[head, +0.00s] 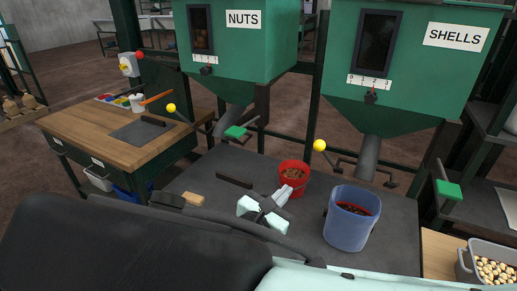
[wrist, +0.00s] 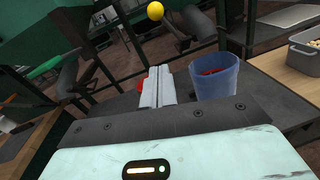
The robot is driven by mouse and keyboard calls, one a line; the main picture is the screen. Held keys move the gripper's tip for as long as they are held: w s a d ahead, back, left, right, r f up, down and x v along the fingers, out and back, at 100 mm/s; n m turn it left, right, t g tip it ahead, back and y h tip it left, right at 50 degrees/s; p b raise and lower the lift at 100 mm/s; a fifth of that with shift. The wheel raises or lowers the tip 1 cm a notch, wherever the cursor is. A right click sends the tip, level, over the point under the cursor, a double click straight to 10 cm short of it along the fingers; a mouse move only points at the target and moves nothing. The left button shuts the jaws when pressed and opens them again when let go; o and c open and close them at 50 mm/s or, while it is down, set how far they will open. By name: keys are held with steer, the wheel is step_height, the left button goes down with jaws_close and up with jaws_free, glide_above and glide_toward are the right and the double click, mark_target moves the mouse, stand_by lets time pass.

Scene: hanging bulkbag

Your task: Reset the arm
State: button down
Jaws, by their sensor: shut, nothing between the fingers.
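My gripper (head: 283,192) is shut and empty. It is held over the dark table (head: 385,250), in front of the red bucket (head: 294,172) and to the left of the blue bucket (head: 351,222). In the wrist view, the shut fingers (wrist: 157,88) point away from the camera, with the blue bucket (wrist: 214,80) to their right. The fingers hide most of the red bucket there. The red bucket holds brown nuts. The blue bucket has something dark red inside. In the head view the fingertips look close to the red bucket; I cannot tell whether they touch.
Green hoppers marked NUTS (head: 240,50) and SHELLS (head: 420,65) hang behind, with spouts and yellow-knobbed levers (head: 319,146) above the table. A wooden workbench (head: 110,135) stands left. A grey bin of pale nuts (head: 490,265) is at right. A wooden-handled brush (head: 193,199) lies on the table.

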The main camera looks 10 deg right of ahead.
steer(key=s+d+f+m+g+y, duration=0.2)
steer(key=s+d+m+g+y, duration=0.25)
steer(key=s+m+g, duration=0.55)
steer(key=s+a+r+m+g+y, duration=0.2)
steer(key=s+a+r+m+y, duration=0.1)
steer(key=s+r+m+y, duration=0.5)
steer(key=s+r, duration=0.3)
steer(key=s, duration=0.1)
steer(key=shift+a+r+g, duration=0.15)
steer(key=shift+a+g, duration=0.1)
steer(key=shift+g, duration=0.05)
steer(key=shift+s, duration=0.1)
